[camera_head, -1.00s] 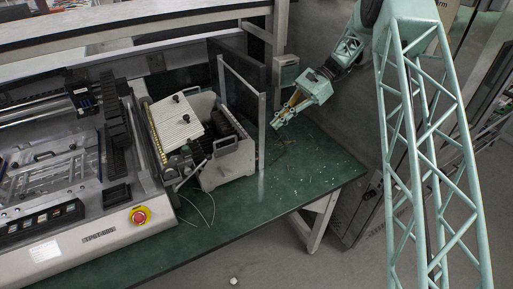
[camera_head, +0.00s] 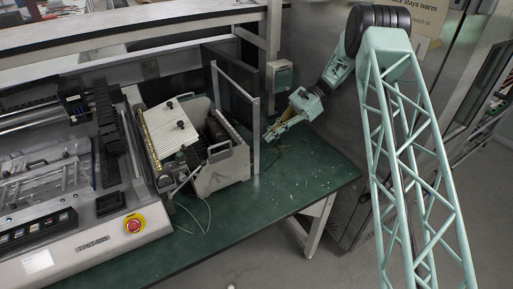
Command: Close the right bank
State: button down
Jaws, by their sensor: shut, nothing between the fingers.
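The right bank appears to be the cream-coloured unit (camera_head: 222,172) on the right side of the pick-and-place machine (camera_head: 85,238). It stands out from the machine's right end, with a dark handle on its near face and a ribbed pale plate (camera_head: 170,130) with two black knobs over its left part. Whether it touches the machine is hard to tell. My gripper (camera_head: 269,137) is shut and empty, pointing down-left. It is to the right of the unit, just beyond an upright metal frame (camera_head: 256,136) in the picture, apart from the unit.
A dark panel (camera_head: 229,84) stands behind the unit. A small grey box (camera_head: 279,75) is fixed to the post at the back. A red stop button (camera_head: 133,225) is on the machine's front.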

jog(key=shift+a+f, duration=0.1)
jog(key=b+x, duration=0.1)
jog(key=x, duration=0.8)
jog(key=shift+s+a+b, duration=0.2)
jog(key=shift+a+b, duration=0.05)
jog(key=shift+b, duration=0.15)
jog(key=shift+f, duration=0.1)
